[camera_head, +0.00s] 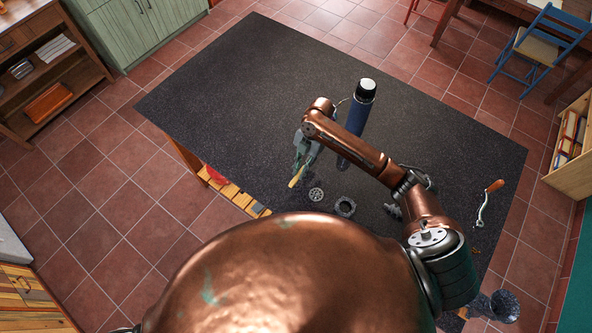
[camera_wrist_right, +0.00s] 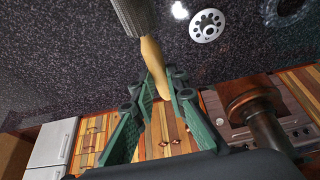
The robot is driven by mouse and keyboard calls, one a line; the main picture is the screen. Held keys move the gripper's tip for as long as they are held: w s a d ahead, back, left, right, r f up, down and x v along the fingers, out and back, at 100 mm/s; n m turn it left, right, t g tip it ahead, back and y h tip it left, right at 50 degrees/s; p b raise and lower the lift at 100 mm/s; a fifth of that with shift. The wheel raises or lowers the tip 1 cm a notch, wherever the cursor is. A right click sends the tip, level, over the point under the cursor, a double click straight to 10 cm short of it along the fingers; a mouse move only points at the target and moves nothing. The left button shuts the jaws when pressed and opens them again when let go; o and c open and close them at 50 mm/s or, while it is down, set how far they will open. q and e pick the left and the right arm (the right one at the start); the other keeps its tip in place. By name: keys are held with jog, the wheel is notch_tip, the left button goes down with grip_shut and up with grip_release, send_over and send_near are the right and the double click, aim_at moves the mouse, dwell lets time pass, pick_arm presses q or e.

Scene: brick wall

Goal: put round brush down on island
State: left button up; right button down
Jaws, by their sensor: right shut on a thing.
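The round brush has a tan handle and a grey cylindrical head. In the head view only a tan part of the brush (camera_head: 296,181) shows below my right gripper (camera_head: 304,158). In the right wrist view the brush (camera_wrist_right: 153,60) extends upward from between the green fingers of my right gripper (camera_wrist_right: 160,100), which is shut on its handle. The brush head is cut off by the top of that view. The island (camera_head: 240,80) has a dark speckled top, and the brush is near its front edge. I cannot tell whether brush and top touch. My left gripper is not in view.
A tall blue flask (camera_head: 357,118) stands just right of the right gripper. A round metal disc (camera_head: 316,194), a dark ring (camera_head: 345,207) and a crank with an orange handle (camera_head: 488,204) lie on the island. Its left and back parts are clear.

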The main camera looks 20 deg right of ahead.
jog(key=w+f, duration=0.3)
jog(key=shift+a+f, duration=0.25)
jog(key=shift+f, duration=0.1)
jog(key=shift+f+p, duration=0.65)
jog(key=shift+w+f+p, duration=0.15)
jog(key=shift+f+p, duration=0.4)
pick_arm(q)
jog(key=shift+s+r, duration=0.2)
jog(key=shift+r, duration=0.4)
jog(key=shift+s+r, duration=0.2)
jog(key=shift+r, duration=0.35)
pick_arm(e)
jog(key=shift+f, duration=0.2)
jog(key=c, duration=1.9)
grip_release()
jog(key=shift+f+b, duration=0.25)
jog(key=shift+b, duration=0.25)
jog(key=b+v, duration=0.2)
jog(key=v, duration=0.5)
jog(key=shift+d, duration=0.15)
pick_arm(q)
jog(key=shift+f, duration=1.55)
pick_arm(e)
jog(key=shift+d+r, duration=0.1)
jog(key=shift+r, duration=0.3)
